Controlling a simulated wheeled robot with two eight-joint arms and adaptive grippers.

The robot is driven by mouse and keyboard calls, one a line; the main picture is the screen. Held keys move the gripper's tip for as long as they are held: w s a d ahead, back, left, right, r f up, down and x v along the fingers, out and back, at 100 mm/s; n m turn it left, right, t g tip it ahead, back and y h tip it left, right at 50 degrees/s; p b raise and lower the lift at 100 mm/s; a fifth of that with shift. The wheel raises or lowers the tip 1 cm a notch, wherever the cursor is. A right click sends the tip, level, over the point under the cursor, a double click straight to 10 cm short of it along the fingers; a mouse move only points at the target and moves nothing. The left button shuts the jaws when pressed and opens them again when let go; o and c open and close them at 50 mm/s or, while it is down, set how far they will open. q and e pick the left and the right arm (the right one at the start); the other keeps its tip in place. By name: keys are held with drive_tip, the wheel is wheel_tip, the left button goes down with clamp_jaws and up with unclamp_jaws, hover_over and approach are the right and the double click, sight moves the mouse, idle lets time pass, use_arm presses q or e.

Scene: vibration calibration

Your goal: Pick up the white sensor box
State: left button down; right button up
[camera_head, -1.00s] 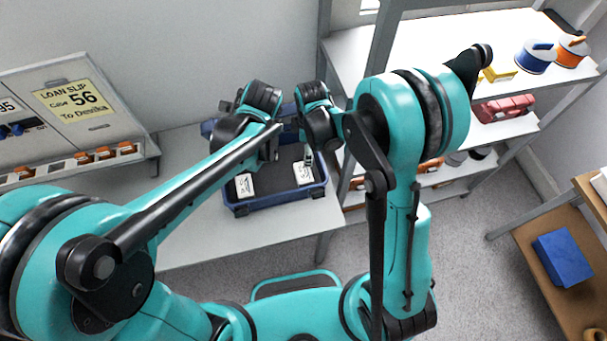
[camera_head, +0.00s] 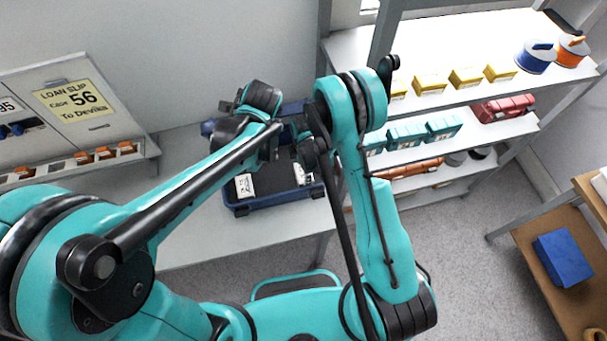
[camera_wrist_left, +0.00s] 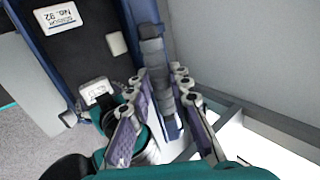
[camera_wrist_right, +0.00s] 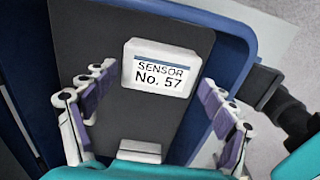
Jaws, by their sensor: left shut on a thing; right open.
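In the right wrist view, a white sensor box marked "SENSOR No. 57" (camera_wrist_right: 161,68) lies on the dark floor of the blue case (camera_wrist_right: 228,35). My right gripper (camera_wrist_right: 158,84) is open, its fingers apart on either side of the box's near part; contact is not visible. In the head view the right gripper (camera_head: 304,158) is over the case's right side, partly hiding a white box (camera_head: 301,178). Another white box, "No. 92" (camera_wrist_left: 62,16), lies in the case. My left gripper (camera_wrist_left: 160,108) is shut on a dark segmented strip at the case's edge (camera_wrist_left: 153,55).
The case (camera_head: 272,204) stands on a white table (camera_head: 200,238) against the wall. A shelf rack (camera_head: 440,95) with yellow, teal and red boxes stands right, close to my right arm. A loan slip panel (camera_head: 75,100) reads "Case 56". A blue box (camera_head: 562,258) sits at far right.

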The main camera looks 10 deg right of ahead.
sight(303, 174)
wheel_tip(303, 174, down, 4)
drive_tip(key=shift+r, duration=0.2)
drive_tip(key=c, duration=0.9)
drive_tip(key=shift+r, duration=0.1)
wheel_tip(303, 174, up, 10)
drive_tip(key=shift+f, duration=0.1)
